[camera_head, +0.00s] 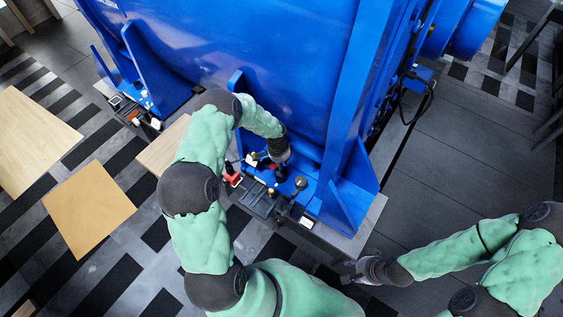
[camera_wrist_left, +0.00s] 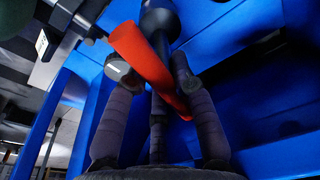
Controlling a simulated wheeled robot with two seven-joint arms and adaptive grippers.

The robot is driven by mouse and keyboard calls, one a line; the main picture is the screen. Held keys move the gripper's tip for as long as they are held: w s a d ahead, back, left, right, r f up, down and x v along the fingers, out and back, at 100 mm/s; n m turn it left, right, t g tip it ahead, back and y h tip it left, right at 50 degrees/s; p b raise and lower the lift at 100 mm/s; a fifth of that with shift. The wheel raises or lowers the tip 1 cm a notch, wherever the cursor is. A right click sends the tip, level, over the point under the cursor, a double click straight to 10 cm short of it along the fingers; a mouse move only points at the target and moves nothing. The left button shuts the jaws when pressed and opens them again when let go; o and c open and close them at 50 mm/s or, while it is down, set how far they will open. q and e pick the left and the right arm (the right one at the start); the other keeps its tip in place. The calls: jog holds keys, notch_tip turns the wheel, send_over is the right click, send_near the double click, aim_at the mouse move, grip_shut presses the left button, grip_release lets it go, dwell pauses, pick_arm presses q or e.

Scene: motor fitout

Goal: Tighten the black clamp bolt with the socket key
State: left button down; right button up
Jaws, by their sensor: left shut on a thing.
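My left gripper (camera_head: 279,165) is at the foot of the blue motor housing (camera_head: 230,50), reaching down among the small clamp parts. In the left wrist view its fingers (camera_wrist_left: 150,78) are shut around the socket key, whose red handle (camera_wrist_left: 140,55) crosses between them at a slant. A dark shaft runs up from the handle to a black cylindrical end (camera_wrist_left: 160,20). Whether that end sits on the black clamp bolt I cannot tell; the bolt itself is not clearly seen. My right gripper (camera_head: 358,271) hangs at the lower right, away from the motor; its finger opening is unclear.
A dark clamp block (camera_head: 260,198), a red part (camera_head: 232,175) and a black round knob (camera_head: 301,182) crowd the motor's foot. A blue gusset (camera_head: 345,195) stands close on the right. Wooden boards (camera_head: 90,208) lie left. The floor at right is open.

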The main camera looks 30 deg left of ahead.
pick_arm(q)
jog(key=shift+f, duration=1.15)
dwell(0.4)
jog(key=shift+m+p, duration=0.6)
jog(key=shift+m, duration=0.8)
jog(key=shift+m+p, duration=0.45)
jog(key=shift+m, duration=0.45)
jog(key=shift+a+m+h, duration=0.1)
jog(key=shift+m+h, duration=0.2)
jog(key=shift+m, duration=0.2)
